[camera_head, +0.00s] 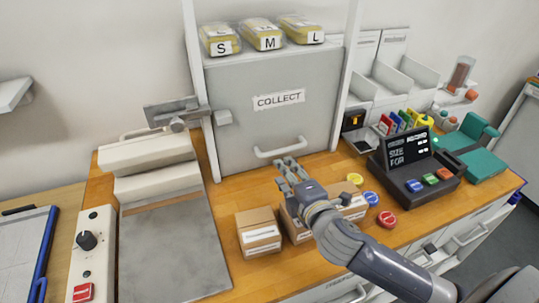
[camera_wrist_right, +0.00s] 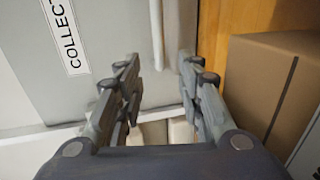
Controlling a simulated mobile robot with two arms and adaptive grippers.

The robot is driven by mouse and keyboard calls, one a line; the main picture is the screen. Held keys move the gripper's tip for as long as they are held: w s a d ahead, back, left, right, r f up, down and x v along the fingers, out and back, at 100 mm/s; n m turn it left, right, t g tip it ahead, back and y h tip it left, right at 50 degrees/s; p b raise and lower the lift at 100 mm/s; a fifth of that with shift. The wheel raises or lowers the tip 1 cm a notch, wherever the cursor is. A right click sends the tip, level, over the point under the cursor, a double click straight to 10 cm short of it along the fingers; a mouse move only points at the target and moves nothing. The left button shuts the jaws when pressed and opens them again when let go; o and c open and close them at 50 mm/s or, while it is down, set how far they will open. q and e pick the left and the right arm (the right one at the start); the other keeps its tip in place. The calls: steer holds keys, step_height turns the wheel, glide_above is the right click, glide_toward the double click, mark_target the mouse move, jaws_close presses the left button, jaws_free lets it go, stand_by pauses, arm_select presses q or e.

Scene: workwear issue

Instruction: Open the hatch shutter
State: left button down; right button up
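The hatch shutter (camera_head: 235,90) is a grey panel with a COLLECT label (camera_head: 278,99). It is down, with its lower edge at the wooden counter. Its pale bar handle (camera_head: 281,152) runs across near the bottom. My right gripper (camera_head: 290,168) is just in front of and slightly below the handle, fingers apart and empty. In the right wrist view, the gripper (camera_wrist_right: 163,95) is open, and the handle (camera_wrist_right: 157,35) appears ahead, between the directions of the two fingers. I cannot tell whether they touch it. My left gripper is not in view.
Cardboard boxes (camera_head: 258,230) stand on the counter beneath my right arm; one box (camera_wrist_right: 275,85) is close beside the gripper. A dark terminal (camera_head: 415,165) and coloured discs (camera_head: 387,219) are right. Yellow packs (camera_head: 265,34) sit above the shutter.

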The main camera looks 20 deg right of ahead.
mark_target(272, 155)
steer(key=p+x, duration=0.1)
steer(key=x, duration=1)
steer(key=shift+w, duration=0.2)
steer(key=shift+c, duration=0.5)
jaws_close()
